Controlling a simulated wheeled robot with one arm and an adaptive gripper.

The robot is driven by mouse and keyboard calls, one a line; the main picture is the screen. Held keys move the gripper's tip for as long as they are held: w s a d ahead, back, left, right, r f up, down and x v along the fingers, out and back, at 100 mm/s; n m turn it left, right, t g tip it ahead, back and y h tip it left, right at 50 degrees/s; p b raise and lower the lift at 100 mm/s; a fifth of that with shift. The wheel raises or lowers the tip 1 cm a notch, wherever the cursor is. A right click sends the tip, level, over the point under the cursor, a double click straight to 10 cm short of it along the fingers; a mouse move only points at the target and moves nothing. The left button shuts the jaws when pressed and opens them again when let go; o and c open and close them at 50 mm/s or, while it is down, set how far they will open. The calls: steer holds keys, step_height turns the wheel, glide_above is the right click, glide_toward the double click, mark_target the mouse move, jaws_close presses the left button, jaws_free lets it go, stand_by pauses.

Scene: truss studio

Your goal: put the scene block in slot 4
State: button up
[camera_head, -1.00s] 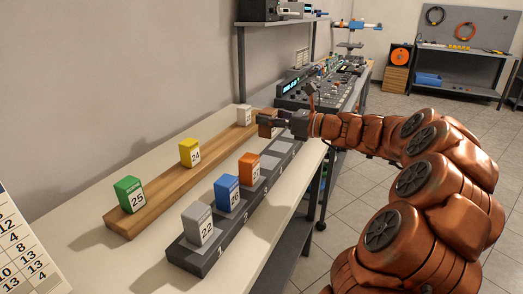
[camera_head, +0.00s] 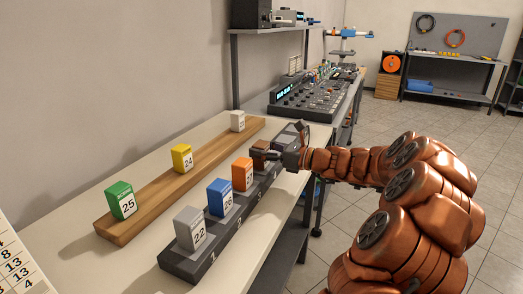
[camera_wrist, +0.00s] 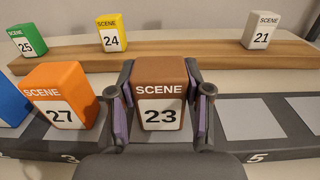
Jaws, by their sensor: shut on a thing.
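The brown scene block marked 23 (camera_wrist: 160,105) is between the fingers of my gripper (camera_wrist: 160,92), which is shut on it. In the head view my gripper (camera_head: 272,153) holds the brown block (camera_head: 259,152) just beyond the orange block. The dark grey slotted rack (camera_wrist: 235,145) lies below; the block is at the place between the orange block and the slot labelled 5. The number at that place is hidden by my gripper. Whether the block's base touches the rack cannot be told.
On the rack, a grey block 22 (camera_head: 190,230), a blue block 26 (camera_head: 222,198) and an orange block 27 (camera_head: 244,174) stand in slots 1 to 3. A wooden board (camera_head: 150,208) bears green, yellow and white blocks. Pads right of my gripper are empty (camera_wrist: 250,118).

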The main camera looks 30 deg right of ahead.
steer(key=shift+f, duration=0.1)
steer(key=o, duration=1.2)
steer(key=shift+s+d, duration=0.25)
steer(key=shift+s, duration=0.1)
steer(key=v, duration=1.1)
steer(key=shift+s+p, duration=0.15)
steer(key=shift+p, duration=0.2)
